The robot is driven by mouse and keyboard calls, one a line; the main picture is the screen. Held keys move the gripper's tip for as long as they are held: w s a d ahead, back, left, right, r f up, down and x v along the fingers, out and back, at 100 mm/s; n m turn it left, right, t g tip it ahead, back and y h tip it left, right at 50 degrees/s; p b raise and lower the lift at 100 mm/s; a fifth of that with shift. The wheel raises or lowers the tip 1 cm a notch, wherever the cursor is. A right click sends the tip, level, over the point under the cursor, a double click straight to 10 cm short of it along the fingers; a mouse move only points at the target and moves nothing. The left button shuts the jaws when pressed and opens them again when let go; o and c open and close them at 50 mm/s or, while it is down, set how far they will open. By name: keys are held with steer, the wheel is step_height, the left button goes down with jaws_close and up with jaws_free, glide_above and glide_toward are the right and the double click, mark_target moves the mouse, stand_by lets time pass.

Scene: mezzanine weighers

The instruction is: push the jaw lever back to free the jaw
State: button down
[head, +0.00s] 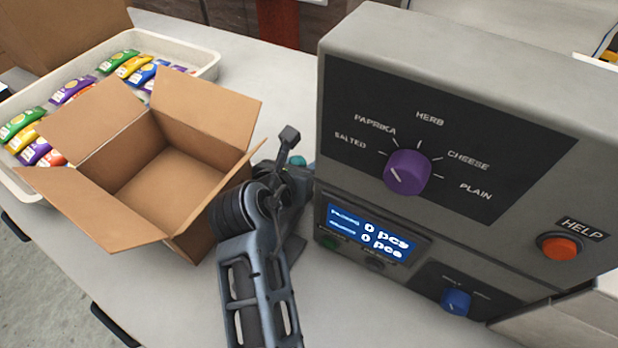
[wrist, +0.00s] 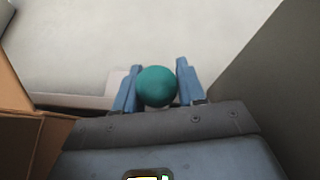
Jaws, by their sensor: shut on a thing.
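A round teal knob (wrist: 156,86) sits between the two blue-grey fingers of my gripper (wrist: 158,72) in the wrist view. I take it for the jaw lever's knob. My gripper is shut on it. In the head view only a sliver of teal (head: 298,160) shows behind my wrist, close to the left side of the weigher (head: 345,55). The lever's shaft and the jaw cannot be made out, hidden by my gripper and arm.
An open, empty cardboard box (head: 165,185) stands close to the left of my arm. Behind it is a white tray (head: 205,62) of colourful packets (head: 70,90). The weigher, with a purple dial (head: 407,172), blocks the right side. Bare counter (head: 265,85) lies behind.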

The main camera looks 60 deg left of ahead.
steer(key=shift+w+a+r+g+h, duration=0.1)
steer(key=shift+w+g+h, duration=0.2)
steer(key=shift+g, duration=0.2)
steer(key=c, duration=0.8)
jaws_free()
steer(key=shift+s+d+r, duration=0.25)
steer(key=shift+s, duration=0.1)
steer(key=s+d, duration=0.2)
steer(key=s, duration=0.1)
steer(key=s+d+b, duration=0.1)
steer(key=s+d, duration=0.1)
steer(key=s, duration=0.1)
steer(key=s+d+b, duration=0.1)
steer(key=s+d, duration=0.2)
steer(key=shift+s+d+r, duration=0.1)
steer(key=shift+s, duration=0.3)
